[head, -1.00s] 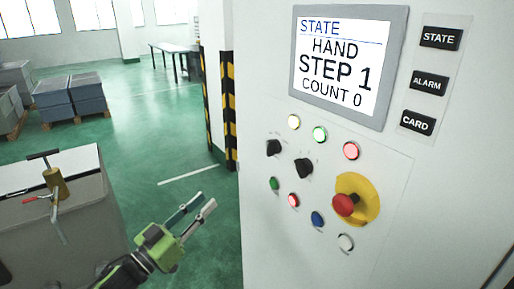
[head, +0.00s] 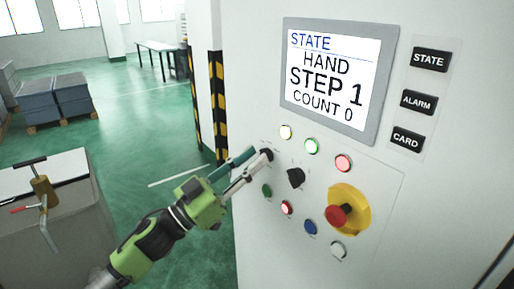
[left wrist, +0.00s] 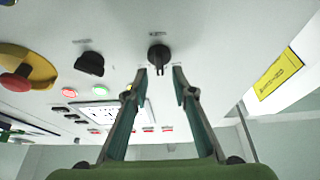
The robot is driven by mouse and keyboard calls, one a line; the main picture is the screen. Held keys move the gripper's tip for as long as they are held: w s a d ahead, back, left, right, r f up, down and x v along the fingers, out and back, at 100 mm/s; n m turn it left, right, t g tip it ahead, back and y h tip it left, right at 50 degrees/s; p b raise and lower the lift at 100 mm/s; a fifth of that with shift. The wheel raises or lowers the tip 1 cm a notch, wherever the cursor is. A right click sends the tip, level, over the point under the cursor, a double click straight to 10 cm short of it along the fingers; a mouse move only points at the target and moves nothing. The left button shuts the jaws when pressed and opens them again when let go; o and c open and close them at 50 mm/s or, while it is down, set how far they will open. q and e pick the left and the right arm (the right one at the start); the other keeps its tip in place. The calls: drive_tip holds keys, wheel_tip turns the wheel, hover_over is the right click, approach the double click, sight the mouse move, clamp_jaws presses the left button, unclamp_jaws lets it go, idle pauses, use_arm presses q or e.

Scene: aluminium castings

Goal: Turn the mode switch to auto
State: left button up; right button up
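Two black rotary switches sit on the white panel: a left one (head: 266,154) and one lower right of it (head: 296,178). Their labels are too small to read, so I cannot tell which is the mode switch. My left gripper (head: 252,162) is open at the left switch. In the left wrist view, that switch (left wrist: 158,53) lies between and just beyond the fingertips (left wrist: 159,74), with a finger on either side; contact cannot be told. The other switch (left wrist: 90,64) is off to the left. The screen (head: 332,80) reads HAND, STEP 1, COUNT 0. My right gripper is not in view.
Lit lamps (head: 312,146) sit above the switches, and push buttons (head: 310,226) below. A red emergency stop (head: 338,215) on a yellow plate is to the right. A grey cabinet (head: 60,225) stands at left; green floor (head: 130,120) lies open behind.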

use_arm(q)
drive_tip(key=shift+x, duration=1.05)
clamp_jaws()
drive_tip(key=shift+m, duration=0.4)
drive_tip(key=shift+s+d+f+m+g+h, duration=0.1)
drive_tip(key=shift+m+g+h, duration=0.2)
drive_tip(key=shift+m+g, duration=1.2)
drive_tip(key=shift+s+f+m+g+h, duration=0.1)
drive_tip(key=shift+m+g+h, duration=0.3)
drive_tip(key=shift+m, duration=2.05)
drive_tip(key=shift+s+d+m+g+h, duration=0.1)
drive_tip(key=shift+m+g+h, duration=0.1)
drive_tip(key=shift+m+g, duration=1.35)
drive_tip(key=shift+m+t, duration=0.25)
drive_tip(key=shift+m, duration=0.35)
